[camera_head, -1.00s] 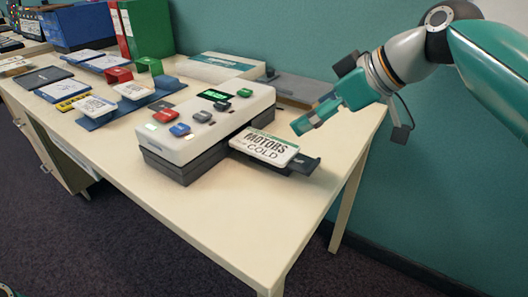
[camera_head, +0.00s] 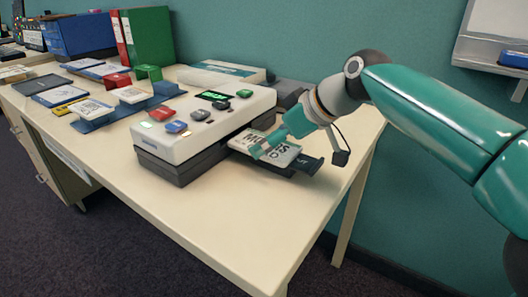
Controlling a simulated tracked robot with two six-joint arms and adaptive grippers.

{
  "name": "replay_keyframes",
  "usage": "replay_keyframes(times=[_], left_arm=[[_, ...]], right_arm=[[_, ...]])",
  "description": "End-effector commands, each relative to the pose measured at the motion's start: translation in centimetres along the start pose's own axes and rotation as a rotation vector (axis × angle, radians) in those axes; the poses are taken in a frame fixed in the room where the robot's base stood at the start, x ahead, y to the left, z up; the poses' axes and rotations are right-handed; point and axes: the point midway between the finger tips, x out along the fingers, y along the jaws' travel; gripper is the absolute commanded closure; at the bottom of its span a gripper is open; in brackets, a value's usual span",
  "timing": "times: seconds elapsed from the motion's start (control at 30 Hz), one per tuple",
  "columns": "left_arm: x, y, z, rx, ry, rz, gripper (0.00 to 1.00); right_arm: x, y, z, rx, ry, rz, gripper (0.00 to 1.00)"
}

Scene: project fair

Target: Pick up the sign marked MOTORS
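The sign marked MOTORS (camera_head: 284,157) is a white card lying on the dark tray (camera_head: 307,165) that sticks out of the right side of a white and grey machine (camera_head: 200,128). My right gripper (camera_head: 261,148) is down over the sign, and its teal fingers cover part of the lettering. It is at or just above the card; I cannot tell whether it touches it or how far the fingers are apart. My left gripper is out of view.
The machine has coloured buttons and a green display (camera_head: 212,96). Behind it are a white box (camera_head: 222,75) and a grey item (camera_head: 290,92). A blue rack (camera_head: 100,122) with cards stands to the left. The table's front right (camera_head: 260,215) is clear.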

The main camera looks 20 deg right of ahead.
Motion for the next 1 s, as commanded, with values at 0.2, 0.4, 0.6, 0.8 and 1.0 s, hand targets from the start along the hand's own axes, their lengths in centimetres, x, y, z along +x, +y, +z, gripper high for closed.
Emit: replay_keyframes(times=[0.2,0.4,0.6,0.8,1.0], left_arm=[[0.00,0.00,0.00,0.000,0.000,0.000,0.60],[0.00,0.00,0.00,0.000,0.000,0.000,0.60],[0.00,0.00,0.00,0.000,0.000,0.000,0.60],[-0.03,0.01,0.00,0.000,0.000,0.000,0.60],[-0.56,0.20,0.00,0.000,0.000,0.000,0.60]], right_arm=[[0.05,0.06,-0.03,0.001,0.001,0.002,0.00],[0.03,0.07,0.00,0.001,0.001,0.001,0.32],[0.02,0.07,0.00,0.001,0.001,0.002,0.65],[-0.01,0.07,-0.02,0.001,0.001,0.001,0.66],[-0.61,0.06,-0.65,0.001,0.001,0.001,0.66]])
